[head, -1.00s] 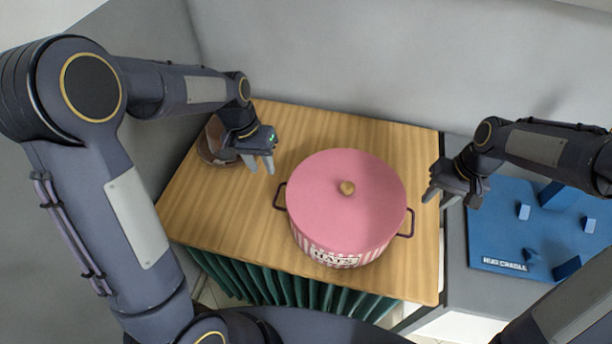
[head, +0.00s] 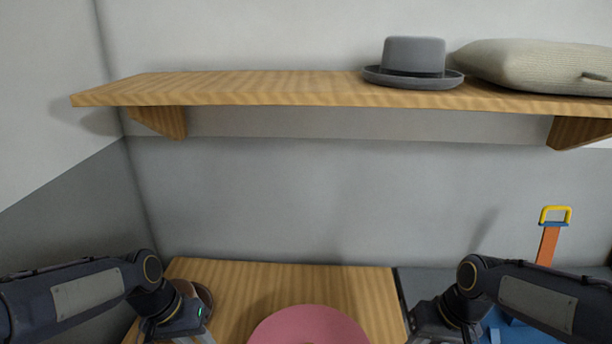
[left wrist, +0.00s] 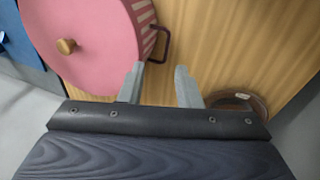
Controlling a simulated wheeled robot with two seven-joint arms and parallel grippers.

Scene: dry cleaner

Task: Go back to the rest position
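My left gripper (left wrist: 160,85) is open and empty in the left wrist view, its two grey fingers apart above the wooden table. In the head view my left gripper (head: 180,335) is at the lower left, its fingertips cut off by the frame's bottom edge. My right gripper (head: 430,330) is at the lower right, also partly cut off, so its fingers are not clear. The pink lidded hat box (head: 310,328) stands on the table (head: 240,285) between the two grippers. It shows with its knob and a dark handle in the left wrist view (left wrist: 85,40).
A wooden shelf (head: 250,88) on the back wall holds a grey hat (head: 413,60) and a beige cushion (head: 540,65). A brown round object (left wrist: 245,100) lies beside my left gripper. A blue board (head: 505,332) and an orange strap with a yellow handle (head: 548,240) are at the right.

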